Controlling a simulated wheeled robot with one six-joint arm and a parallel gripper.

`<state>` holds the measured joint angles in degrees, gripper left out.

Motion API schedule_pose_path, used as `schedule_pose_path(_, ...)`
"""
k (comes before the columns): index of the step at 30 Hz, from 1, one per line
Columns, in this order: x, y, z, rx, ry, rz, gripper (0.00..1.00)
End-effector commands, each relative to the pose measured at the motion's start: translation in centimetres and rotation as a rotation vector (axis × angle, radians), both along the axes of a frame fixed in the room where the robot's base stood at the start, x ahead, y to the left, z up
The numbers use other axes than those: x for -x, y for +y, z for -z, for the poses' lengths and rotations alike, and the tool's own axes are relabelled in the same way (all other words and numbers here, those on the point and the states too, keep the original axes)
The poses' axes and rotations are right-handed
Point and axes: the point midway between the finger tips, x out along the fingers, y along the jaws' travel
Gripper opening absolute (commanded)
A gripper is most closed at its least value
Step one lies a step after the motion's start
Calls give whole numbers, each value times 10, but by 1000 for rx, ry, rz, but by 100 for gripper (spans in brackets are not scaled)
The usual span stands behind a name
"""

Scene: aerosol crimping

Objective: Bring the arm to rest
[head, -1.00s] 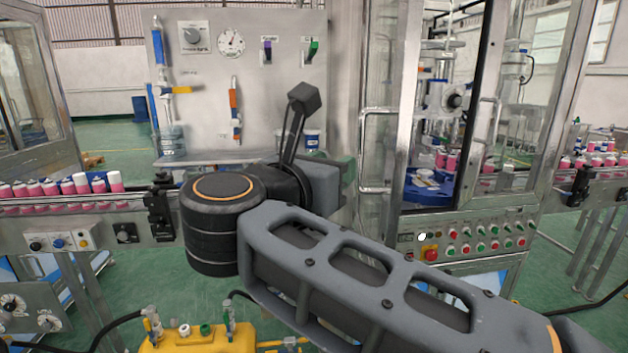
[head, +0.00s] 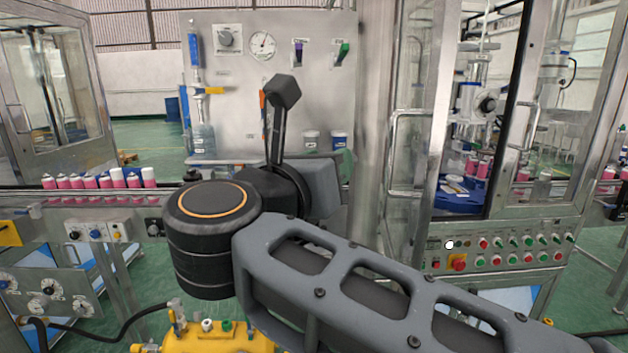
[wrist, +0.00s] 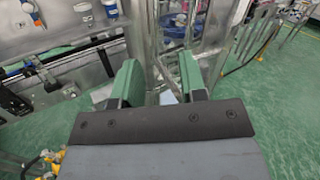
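My gripper (wrist: 157,82) shows in the wrist view with its two green fingers apart and nothing between them. It hangs in front of the machine frame, above the green floor. In the head view my arm crosses the lower right and middle, and its grey links and black joint hide most of the gripper. Only a bit of green shows behind the wrist.
A steel panel (head: 230,80) with gauge and valves stands behind my arm. A glass-doored machine (head: 410,150) with a button panel (head: 500,250) is at right. Pink cans (head: 105,180) line a conveyor at left. A yellow unit (head: 205,341) sits low in front.

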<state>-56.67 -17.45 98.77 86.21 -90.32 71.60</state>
Motion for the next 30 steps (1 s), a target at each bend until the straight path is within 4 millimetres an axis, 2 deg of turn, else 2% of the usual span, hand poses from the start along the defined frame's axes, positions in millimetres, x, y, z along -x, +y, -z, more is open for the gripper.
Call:
schedule_pose_path(3,-19,45,-11,295,-9,-223,39)
schedule_pose_path(6,-26,94,-12,638,-40,-421,39)
schedule_pose_path(8,-27,119,-8,858,-56,-517,39)
schedule_pose_path(11,-26,152,14,1240,-72,-653,39)
schedule_pose_path(14,-24,170,53,1632,-61,-778,39)
schedule_pose_path(17,-21,167,106,2016,-17,-911,39)
schedule_pose_path(19,-17,150,149,2264,34,-1030,39)
schedule_pose_path(20,-14,139,168,2367,63,-1089,39)
schedule_pose_path(21,-10,121,193,2497,111,-1174,39)
schedule_pose_path(23,-2,87,226,2656,193,-1318,39)
schedule_pose_path(24,5,64,244,2734,253,-1415,39)
schedule_pose_path(25,10,46,257,-2732,-294,1467,39)
schedule_pose_path(27,24,5,278,-2539,-372,1488,39)
schedule_pose_path(30,44,-48,295,-2337,-504,1547,39)
